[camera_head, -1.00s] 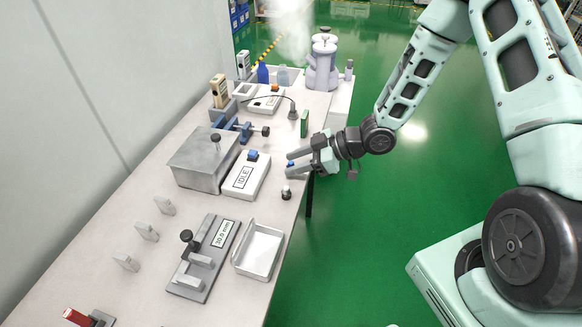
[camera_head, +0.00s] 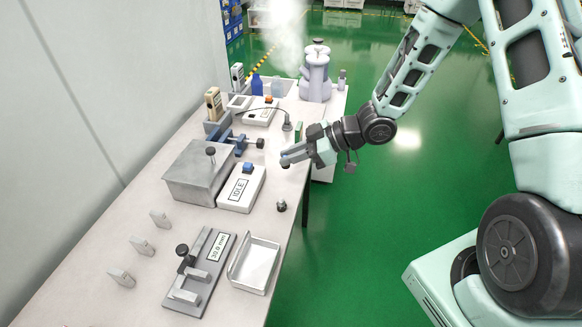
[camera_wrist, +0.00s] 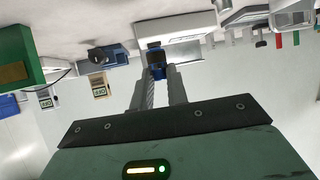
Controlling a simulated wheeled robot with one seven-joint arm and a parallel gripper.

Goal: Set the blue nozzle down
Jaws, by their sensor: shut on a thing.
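My gripper (camera_head: 287,158) reaches in from the right, over the table's right edge, with its fingers pointing left. In the wrist view my gripper (camera_wrist: 160,82) is shut on the blue nozzle (camera_wrist: 157,72), a small blue piece with a dark part, held between the fingertips. In the head view the nozzle is mostly hidden by the fingers. I cannot tell whether it touches the table (camera_head: 140,195).
Left of the gripper is a white IDLE box (camera_head: 238,196) with a blue top piece, beside a grey metal box (camera_head: 195,180). A small metal knob (camera_head: 281,205) stands near the edge. A green block (camera_head: 298,130) and a blue clamp (camera_head: 238,140) are behind.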

